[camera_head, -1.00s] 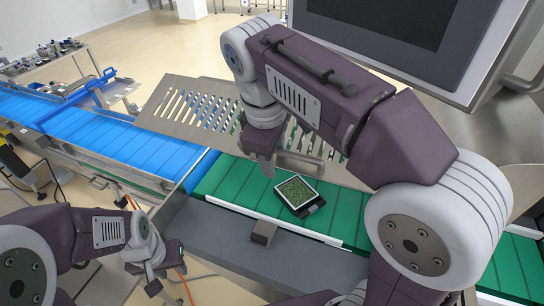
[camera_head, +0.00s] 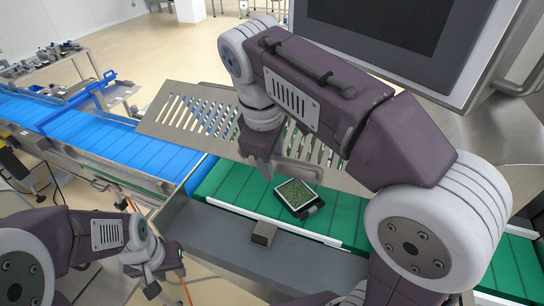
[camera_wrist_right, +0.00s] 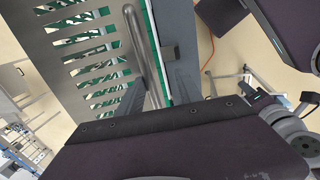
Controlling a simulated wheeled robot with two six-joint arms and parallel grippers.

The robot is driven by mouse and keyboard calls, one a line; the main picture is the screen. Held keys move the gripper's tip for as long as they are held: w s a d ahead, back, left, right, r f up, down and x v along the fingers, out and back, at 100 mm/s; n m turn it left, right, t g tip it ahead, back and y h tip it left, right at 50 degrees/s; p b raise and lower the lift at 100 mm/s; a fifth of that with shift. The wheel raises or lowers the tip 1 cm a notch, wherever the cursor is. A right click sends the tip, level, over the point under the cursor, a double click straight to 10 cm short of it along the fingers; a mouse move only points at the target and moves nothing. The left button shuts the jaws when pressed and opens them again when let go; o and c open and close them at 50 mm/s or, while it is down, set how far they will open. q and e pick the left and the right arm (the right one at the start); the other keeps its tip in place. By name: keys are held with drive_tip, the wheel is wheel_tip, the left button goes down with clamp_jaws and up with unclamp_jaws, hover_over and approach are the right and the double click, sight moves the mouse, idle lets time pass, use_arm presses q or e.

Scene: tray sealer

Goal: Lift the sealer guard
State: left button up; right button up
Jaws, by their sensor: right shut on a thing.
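The sealer guard (camera_head: 160,120) is a slotted grey metal panel, tilted above the green conveyor in the head view. It also fills the upper left of the right wrist view (camera_wrist_right: 52,60). A bent metal bar handle (camera_wrist_right: 139,45) runs along its edge. My right gripper (camera_head: 265,174) is shut on this handle; its own wrist and forearm hide part of the panel and the grip. In the right wrist view its fingers (camera_wrist_right: 150,98) meet the bar's lower end. My left gripper (camera_head: 164,284) hangs low at the left, away from the guard; its finger gap is unclear.
A tray with green contents (camera_head: 296,193) lies on the green conveyor (camera_head: 235,186). A blue conveyor (camera_head: 95,133) leads off left. A grey ledge with a small block (camera_head: 264,234) runs along the front. A large screen (camera_head: 400,25) overhangs at upper right.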

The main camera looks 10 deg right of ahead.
drive_tip(key=p+v, duration=0.8)
drive_tip(key=v, duration=0.2)
drive_tip(key=shift+s+p, duration=0.2)
drive_tip(key=shift+p, duration=0.1)
drive_tip(key=p+v, duration=0.1)
drive_tip(key=v, duration=0.8)
drive_tip(key=shift+p, duration=0.4)
drive_tip(key=shift+f, duration=0.1)
